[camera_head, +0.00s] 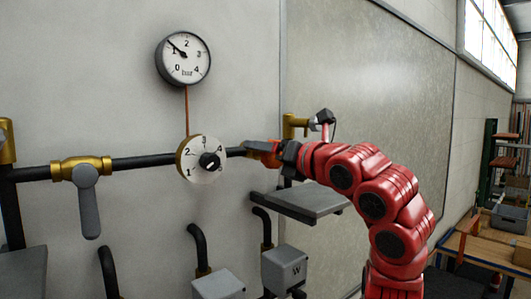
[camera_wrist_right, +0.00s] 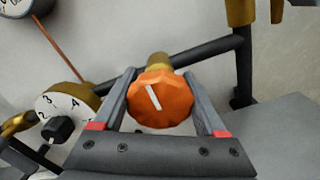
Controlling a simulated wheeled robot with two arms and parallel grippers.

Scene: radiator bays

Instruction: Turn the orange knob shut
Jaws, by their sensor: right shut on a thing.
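The orange knob (camera_wrist_right: 168,108) is a faceted disc with a white pointer line, tilted a little left of upright in the right wrist view. It sits on a brass valve body (camera_wrist_right: 157,61) on the black pipe. My right gripper (camera_wrist_right: 160,84) has one grey finger on each side of the knob and is shut on it. In the head view the right gripper (camera_head: 262,150) reaches the pipe from the right, and only a little orange (camera_head: 269,160) shows there. My left gripper is not in view.
A white dial with a black knob (camera_head: 209,161) sits close left of the gripper. A round bar gauge (camera_head: 184,59) hangs above, its needle near 1. A brass valve with a grey lever (camera_head: 87,205) is farther left. A grey shelf (camera_head: 309,202) juts out below my right gripper.

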